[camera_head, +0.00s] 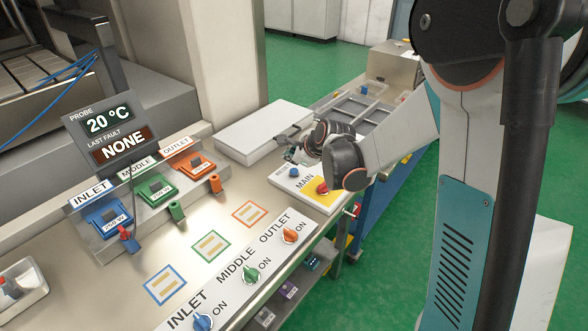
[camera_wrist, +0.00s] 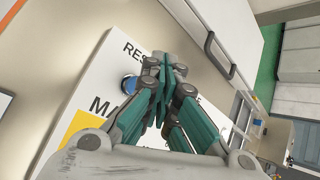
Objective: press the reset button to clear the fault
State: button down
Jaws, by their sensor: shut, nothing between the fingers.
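The reset button is a blue round button (camera_head: 294,171) on a white panel (camera_head: 283,180), beside the red main switch (camera_head: 322,188) on a yellow square. In the wrist view the blue button (camera_wrist: 129,84) sits under partly covered lettering starting "RES". My gripper (camera_head: 291,154) is shut and empty, above and just behind the button in the head view. In the wrist view its fingertips (camera_wrist: 157,62) are to the right of the button, which stays visible; I cannot tell the height gap. The display (camera_head: 110,130) reads 20 °C and last fault "NONE".
Blue inlet (camera_head: 203,322), green middle (camera_head: 251,275) and orange outlet (camera_head: 290,235) knobs line the bench front. Matching coloured units with plugs stand behind. A white box (camera_head: 262,130) lies behind the panel, and a grey tray frame (camera_head: 362,108) is to the right.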

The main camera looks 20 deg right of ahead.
aim_at(292, 171)
jog(key=shift+r+p, duration=1.2)
jog(key=shift+r, duration=0.85)
jog(key=s+r+n+g+h+b, duration=0.1)
jog(key=s+r+n, duration=0.3)
jog(key=s+n, duration=0.3)
jog(key=s+r+n+b, duration=0.1)
jog(key=s+r+n, duration=0.25)
jog(key=s, duration=0.55)
jog(key=s+f+n+h+b, duration=0.1)
jog(key=s+f+n+b, duration=0.1)
jog(key=s+n, duration=1.1)
jog(key=shift+s+d+f+g+h+b, duration=0.3)
jog(key=shift+s+d+f+g+h, duration=0.1)
jog(key=shift+s, duration=1.75)
